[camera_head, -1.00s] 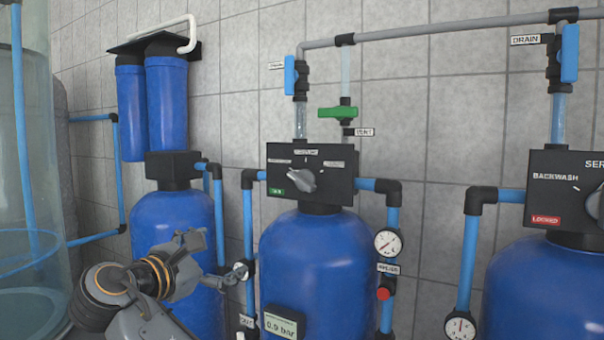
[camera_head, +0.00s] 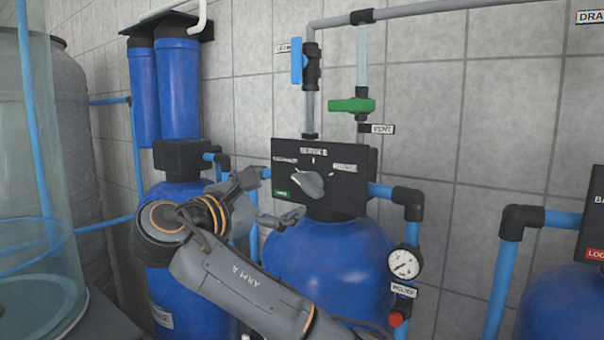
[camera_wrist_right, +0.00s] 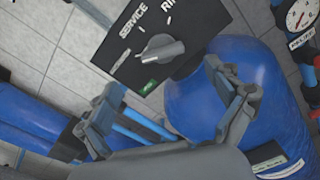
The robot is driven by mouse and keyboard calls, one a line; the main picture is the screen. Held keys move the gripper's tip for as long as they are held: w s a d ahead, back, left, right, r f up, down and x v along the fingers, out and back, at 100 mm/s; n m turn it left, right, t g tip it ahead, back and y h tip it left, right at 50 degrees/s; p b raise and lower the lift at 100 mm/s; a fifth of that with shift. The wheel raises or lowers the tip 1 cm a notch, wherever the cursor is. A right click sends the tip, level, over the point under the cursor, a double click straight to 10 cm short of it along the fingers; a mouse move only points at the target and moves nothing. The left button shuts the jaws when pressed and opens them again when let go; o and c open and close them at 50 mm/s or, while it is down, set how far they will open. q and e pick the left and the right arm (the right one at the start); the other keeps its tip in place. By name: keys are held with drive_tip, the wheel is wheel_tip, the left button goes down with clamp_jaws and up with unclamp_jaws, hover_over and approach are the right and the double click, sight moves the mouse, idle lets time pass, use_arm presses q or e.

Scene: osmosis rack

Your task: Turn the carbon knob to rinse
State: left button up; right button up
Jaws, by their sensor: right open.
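The grey knob (camera_head: 310,184) sits on a black control head (camera_head: 350,190) on top of the middle blue tank (camera_head: 330,250). Labels on the head read SERVICE at the top and RINSE to its right; a backwash-like label is at left. The knob's bar lies tilted; I cannot tell which label it points at. The knob also shows in the right wrist view (camera_wrist_right: 160,48), just beyond the fingers. My right gripper (camera_head: 279,195) is open and empty, left of and in front of the knob, apart from it. My left gripper is not in view.
Above the head are a blue-handled valve (camera_head: 297,60) and a green-handled vent valve (camera_head: 352,105). Twin blue filters (camera_head: 176,90) and a clear cylinder (camera_head: 35,130) stand left.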

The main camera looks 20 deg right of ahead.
sight(304, 185)
drive_tip(key=p+x, duration=0.3)
drive_tip(key=x, duration=0.5)
drive_tip(key=shift+w+d+f, duration=0.1)
drive_tip(key=shift+d, duration=0.1)
drive_tip(key=shift+w+d, duration=0.1)
drive_tip(key=shift+c, duration=0.5)
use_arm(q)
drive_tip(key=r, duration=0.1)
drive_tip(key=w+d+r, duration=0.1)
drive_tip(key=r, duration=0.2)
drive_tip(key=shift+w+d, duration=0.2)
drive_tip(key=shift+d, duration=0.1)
use_arm(e)
drive_tip(key=c, duration=1.1)
